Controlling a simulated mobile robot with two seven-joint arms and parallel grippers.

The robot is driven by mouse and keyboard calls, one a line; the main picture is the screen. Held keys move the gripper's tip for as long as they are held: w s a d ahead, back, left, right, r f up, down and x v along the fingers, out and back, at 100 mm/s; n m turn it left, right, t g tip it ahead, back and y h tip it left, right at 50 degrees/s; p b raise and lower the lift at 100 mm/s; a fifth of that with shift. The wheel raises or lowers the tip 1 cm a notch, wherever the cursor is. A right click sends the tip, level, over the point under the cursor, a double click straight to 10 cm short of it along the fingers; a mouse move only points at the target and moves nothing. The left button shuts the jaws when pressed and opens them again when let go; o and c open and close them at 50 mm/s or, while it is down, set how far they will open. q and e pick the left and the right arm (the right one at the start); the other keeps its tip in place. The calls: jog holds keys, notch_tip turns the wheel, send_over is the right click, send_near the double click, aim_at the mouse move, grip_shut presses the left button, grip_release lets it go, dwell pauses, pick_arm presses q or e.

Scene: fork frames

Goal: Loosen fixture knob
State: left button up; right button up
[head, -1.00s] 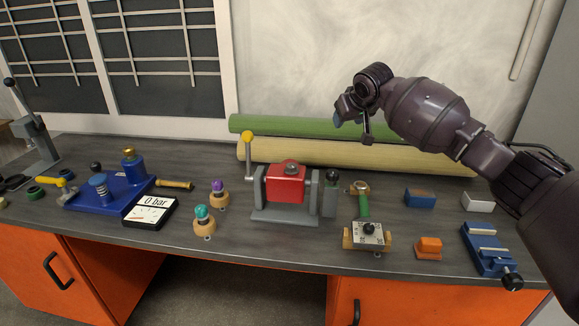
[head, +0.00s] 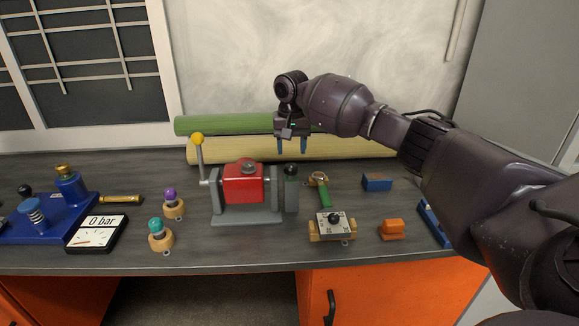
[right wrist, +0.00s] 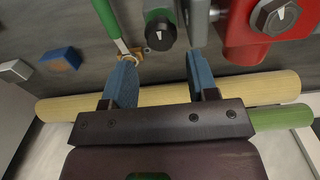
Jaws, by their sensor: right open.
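A grey fixture (head: 246,218) with a red block (head: 242,185) stands mid-bench. A grey knob (head: 249,167) with a white pointer tops the block; it also shows in the right wrist view (right wrist: 275,16). A dark upright knob (head: 291,172) stands at the fixture's right side, its black top with a white mark showing in the right wrist view (right wrist: 160,32). Which one is the task's knob I cannot tell. My right gripper (head: 292,147) is open and empty, blue fingers down, above and apart from the dark knob. That knob appears between and beyond the fingertips in the wrist view.
A lever with a yellow ball (head: 197,138) rises left of the red block. Green (head: 222,125) and cream (head: 230,150) rolls lie behind. A green-handled tool (head: 323,194), a dial plate (head: 329,229), and blue (head: 377,183) and orange (head: 392,230) blocks are on the right.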

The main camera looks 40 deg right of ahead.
aim_at(291, 165)
notch_tip(291, 165, down, 4)
jog(key=shift+f+b, duration=0.25)
jog(key=shift+b, duration=0.15)
jog(key=shift+f, duration=0.75)
pick_arm(q)
jog(key=shift+w+d, duration=0.2)
jog(key=shift+w, duration=0.35)
jog(key=shift+s+f, duration=0.1)
pick_arm(e)
jog(key=shift+c, duration=0.4)
